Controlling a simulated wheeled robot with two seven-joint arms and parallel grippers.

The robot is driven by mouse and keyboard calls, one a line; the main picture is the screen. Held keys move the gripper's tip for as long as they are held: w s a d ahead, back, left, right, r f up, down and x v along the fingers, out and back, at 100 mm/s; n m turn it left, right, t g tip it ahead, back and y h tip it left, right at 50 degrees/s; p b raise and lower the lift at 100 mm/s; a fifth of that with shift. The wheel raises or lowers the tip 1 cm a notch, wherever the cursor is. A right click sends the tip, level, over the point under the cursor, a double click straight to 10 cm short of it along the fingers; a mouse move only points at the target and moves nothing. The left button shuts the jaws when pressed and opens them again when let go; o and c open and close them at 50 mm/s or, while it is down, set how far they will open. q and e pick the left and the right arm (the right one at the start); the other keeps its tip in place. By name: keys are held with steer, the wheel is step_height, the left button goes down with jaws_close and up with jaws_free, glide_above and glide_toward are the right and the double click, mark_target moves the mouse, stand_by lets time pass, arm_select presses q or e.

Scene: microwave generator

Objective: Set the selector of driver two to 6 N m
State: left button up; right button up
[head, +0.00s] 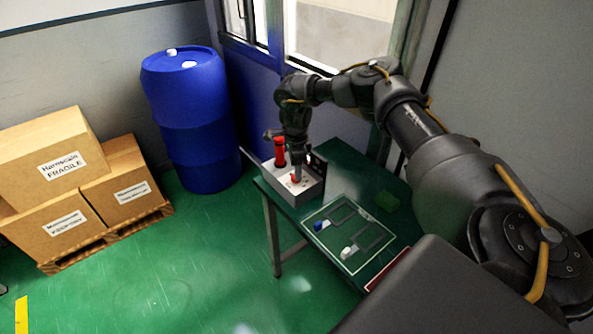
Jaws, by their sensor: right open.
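A grey box (306,192) stands at the far left of the green table. A red upright driver (280,152) stands at its back left. My right gripper (297,176) points down over the box, close to a small red part (296,181) on its light top. I cannot tell whether the fingers touch that part. The gripper is open, though its fingers are small and dark here. Any selector scale, number or driver label is too small to read. My left gripper is not in view.
A tray outline (366,262) on the green table (340,175) holds a blue piece (321,225) and a white piece (347,252). A blue barrel (190,120) and cartons (60,165) on a pallet stand on the floor.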

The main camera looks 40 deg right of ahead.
steer(key=shift+f, duration=1.55)
steer(key=c, duration=1)
